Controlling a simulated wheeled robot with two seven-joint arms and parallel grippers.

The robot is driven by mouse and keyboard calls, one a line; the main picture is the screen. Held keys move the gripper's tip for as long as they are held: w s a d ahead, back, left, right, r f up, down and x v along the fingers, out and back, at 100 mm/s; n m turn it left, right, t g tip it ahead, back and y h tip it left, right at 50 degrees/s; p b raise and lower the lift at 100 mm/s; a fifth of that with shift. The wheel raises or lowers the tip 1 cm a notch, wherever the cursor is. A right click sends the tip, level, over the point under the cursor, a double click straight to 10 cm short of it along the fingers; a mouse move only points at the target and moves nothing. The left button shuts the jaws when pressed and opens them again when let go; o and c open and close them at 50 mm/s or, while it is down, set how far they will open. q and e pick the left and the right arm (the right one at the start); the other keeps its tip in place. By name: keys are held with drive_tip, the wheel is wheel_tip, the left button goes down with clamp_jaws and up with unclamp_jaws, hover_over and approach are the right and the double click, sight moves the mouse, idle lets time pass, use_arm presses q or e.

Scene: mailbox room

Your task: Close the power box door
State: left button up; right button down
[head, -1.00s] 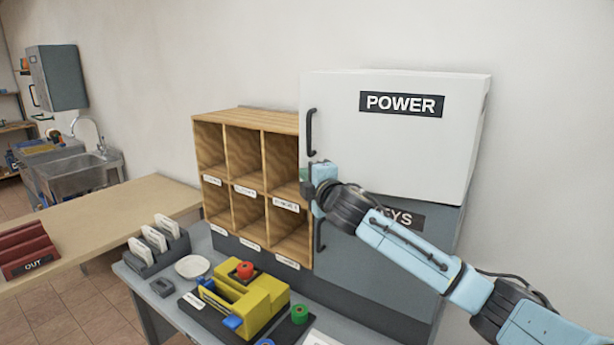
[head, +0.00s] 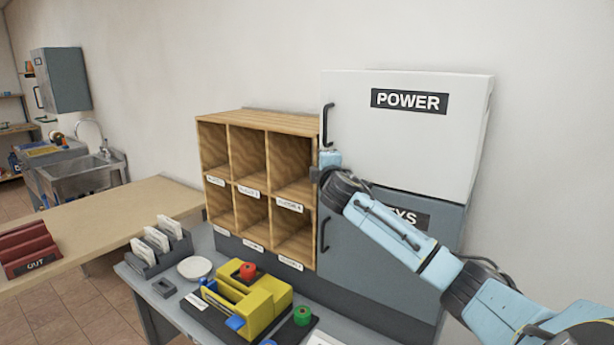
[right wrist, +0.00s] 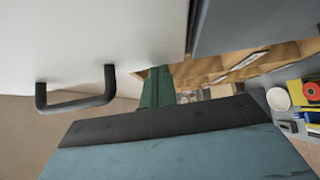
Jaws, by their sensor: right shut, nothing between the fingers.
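The white power box door (head: 400,145), with a POWER label and a dark handle (head: 328,125) on its left side, is on the upper box. Its left edge lines up closely with the grey door below; I cannot tell whether it is fully flush. My right gripper (head: 322,168) is at the door's lower left corner, below the handle, its tips mostly hidden. In the right wrist view its green fingers (right wrist: 157,87) are together and empty, beside the white door (right wrist: 95,40); the handle (right wrist: 78,100) is left of them. My left gripper is not in view.
The grey lower door (head: 350,255) has its own handle. A wooden pigeonhole shelf (head: 262,118) stands just left of the boxes. A yellow tape dispenser (head: 265,310) and a card holder (head: 160,255) are on the desk in front. A wooden counter (head: 110,225) lies left.

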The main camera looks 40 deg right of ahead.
drive_tip(key=w+a+v, duration=0.1)
drive_tip(key=a+v, duration=0.1)
drive_tip(key=v, duration=1)
drive_tip(key=shift+s+a, duration=0.2)
drive_tip(key=shift+a, duration=0.05)
drive_tip(key=shift+f, duration=0.1)
